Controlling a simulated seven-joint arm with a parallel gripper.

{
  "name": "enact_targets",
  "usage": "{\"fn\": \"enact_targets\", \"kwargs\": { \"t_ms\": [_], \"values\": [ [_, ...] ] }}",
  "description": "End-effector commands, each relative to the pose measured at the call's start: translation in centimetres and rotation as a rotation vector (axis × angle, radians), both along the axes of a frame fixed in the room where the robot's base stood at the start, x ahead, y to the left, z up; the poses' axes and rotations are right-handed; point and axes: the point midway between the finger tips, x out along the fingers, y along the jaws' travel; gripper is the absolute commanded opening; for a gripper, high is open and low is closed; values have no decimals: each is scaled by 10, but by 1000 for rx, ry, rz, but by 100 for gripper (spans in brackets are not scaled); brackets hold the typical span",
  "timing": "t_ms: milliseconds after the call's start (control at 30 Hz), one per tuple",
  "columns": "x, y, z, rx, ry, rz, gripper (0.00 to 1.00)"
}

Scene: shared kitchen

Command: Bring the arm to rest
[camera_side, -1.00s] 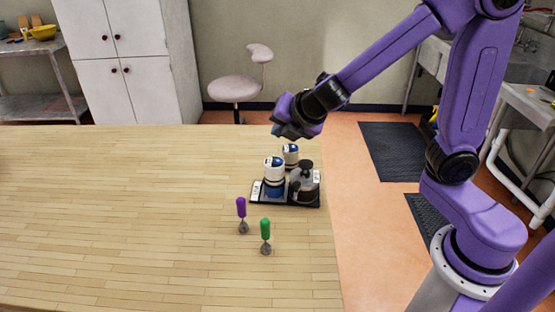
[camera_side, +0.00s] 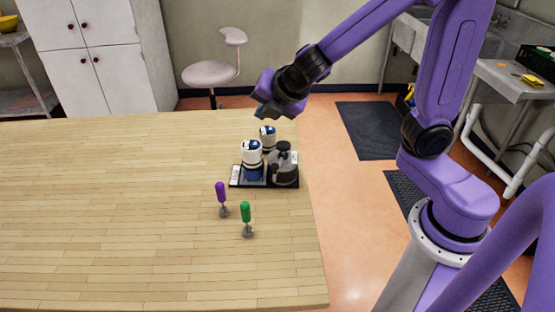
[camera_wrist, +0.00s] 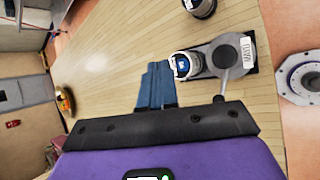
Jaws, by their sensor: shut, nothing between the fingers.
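My gripper (camera_side: 272,110) is up in the air beyond the dark tray (camera_side: 264,186), with nothing in it. In the wrist view its blue-grey fingers (camera_wrist: 156,84) are together, above the wooden table (camera_side: 120,210). My purple arm reaches in from the right, bent at the elbow. The gripper appears apart from everything on the table.
The tray holds a white-and-blue jar (camera_side: 252,158) and a dark-topped container (camera_side: 284,166). A similar jar (camera_side: 268,138) stands just behind. Purple-handled (camera_side: 221,194) and green-handled (camera_side: 245,214) tools stand in front. The table's left side is clear. A stool (camera_side: 212,74) stands behind.

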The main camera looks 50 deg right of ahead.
Motion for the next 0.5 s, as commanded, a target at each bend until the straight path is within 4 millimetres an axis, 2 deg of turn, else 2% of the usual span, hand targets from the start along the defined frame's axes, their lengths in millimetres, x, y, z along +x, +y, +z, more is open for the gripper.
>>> {"fn": "enact_targets", "kwargs": {
  "t_ms": [167, 300, 500],
  "values": [
    [-62, -13, -15, 200, 133, -240, 0],
    [-122, -22, -28, 341, 275, -462, 0],
    [-203, -29, -39, 467, 476, -744, 0]
  ]
}}
